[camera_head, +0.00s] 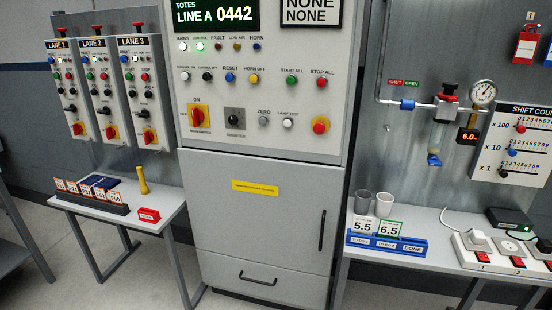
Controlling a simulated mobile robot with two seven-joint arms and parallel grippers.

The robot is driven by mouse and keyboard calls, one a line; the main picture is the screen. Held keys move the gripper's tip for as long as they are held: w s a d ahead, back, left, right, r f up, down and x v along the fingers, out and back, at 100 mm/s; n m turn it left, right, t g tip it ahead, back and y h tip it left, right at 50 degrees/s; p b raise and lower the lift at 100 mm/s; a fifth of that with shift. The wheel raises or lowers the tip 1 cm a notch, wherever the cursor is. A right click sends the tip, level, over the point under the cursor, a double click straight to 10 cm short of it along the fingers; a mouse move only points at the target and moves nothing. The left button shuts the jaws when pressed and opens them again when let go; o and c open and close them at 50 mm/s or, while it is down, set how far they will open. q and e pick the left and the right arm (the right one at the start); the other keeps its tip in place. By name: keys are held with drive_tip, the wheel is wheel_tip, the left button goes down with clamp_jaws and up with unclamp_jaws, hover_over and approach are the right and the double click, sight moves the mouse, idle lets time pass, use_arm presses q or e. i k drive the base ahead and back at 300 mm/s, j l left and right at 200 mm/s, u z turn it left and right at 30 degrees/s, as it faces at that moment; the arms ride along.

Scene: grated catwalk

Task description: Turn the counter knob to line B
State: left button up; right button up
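The knob with the small, hard-to-read label that looks like the counter knob (235,121) is black on a dark square plate, in the lower row of the grey cabinet's panel (262,95). Its pointer direction is too small to tell. The display (215,14) above reads "TOTES LINE A 0442" in white and green on black. Left of the knob is a red and yellow main switch (197,115) with its ON mark at the top. To its right are the ZERO button (263,121) and the lamp test button (287,123). Neither of my grippers is in view.
A left table (160,204) carries cards and a yellow handheld object. A right table (436,220) holds cups, a blue rack and sockets. Floor shows at lower left.

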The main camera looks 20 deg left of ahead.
sight(232, 120)
drive_tip(key=i+j, duration=0.15)
drive_tip(key=j, duration=0.25)
drive_tip(key=i+j, duration=0.15)
drive_tip(key=j, duration=0.25)
drive_tip(key=i+j, duration=0.15)
drive_tip(key=j, duration=0.25)
drive_tip(key=i+j, duration=0.15)
drive_tip(key=j, duration=0.25)
drive_tip(key=i+j, duration=0.15)
drive_tip(key=j, duration=0.2)
drive_tip(key=i+j+z, duration=0.1)
drive_tip(key=j, duration=0.3)
drive_tip(key=i+j, duration=0.15)
drive_tip(key=j, duration=0.25)
drive_tip(key=i+j, duration=0.15)
drive_tip(key=j, duration=0.25)
